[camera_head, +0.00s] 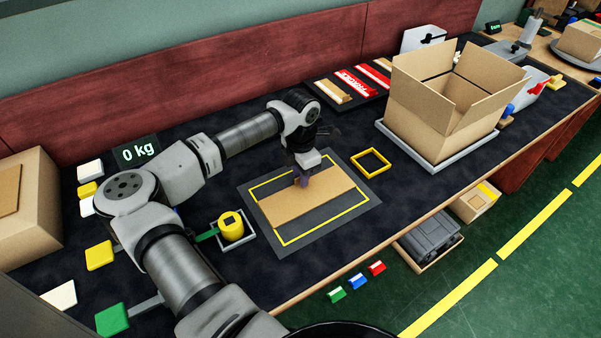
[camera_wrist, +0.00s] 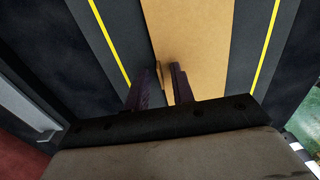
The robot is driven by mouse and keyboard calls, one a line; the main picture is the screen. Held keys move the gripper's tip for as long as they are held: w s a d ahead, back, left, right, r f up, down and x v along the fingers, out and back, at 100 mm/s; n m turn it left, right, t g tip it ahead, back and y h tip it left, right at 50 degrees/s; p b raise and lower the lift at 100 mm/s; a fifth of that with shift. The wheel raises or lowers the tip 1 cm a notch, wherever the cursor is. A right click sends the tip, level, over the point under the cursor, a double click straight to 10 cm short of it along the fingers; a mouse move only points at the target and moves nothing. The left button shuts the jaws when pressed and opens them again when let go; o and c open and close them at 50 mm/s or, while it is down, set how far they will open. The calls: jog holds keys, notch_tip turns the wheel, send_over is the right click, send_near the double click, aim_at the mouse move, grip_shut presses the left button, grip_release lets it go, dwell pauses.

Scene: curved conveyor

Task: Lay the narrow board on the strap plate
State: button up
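A tan board (camera_head: 325,198) lies flat on a dark plate with a yellow outline (camera_head: 287,239), in the middle of the table. I take these for the narrow board and the strap plate. The wrist view also shows the board (camera_wrist: 205,35) and the yellow-lined plate (camera_wrist: 102,70). My gripper (camera_head: 301,181) points down at the board's left half, with its purple fingertips close to the surface.
A yellow square frame (camera_head: 370,161) lies right of the plate. An open carton (camera_head: 425,120) stands on a grey platform beyond it. A dark tray (camera_head: 374,90) with red and tan pieces lies behind. A yellow cylinder (camera_head: 231,228) stands at the plate's left.

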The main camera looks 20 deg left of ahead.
notch_tip(320, 180, up, 12)
jog(key=b, duration=0.2)
jog(key=shift+r, duration=0.2)
jog(key=shift+d, duration=0.15)
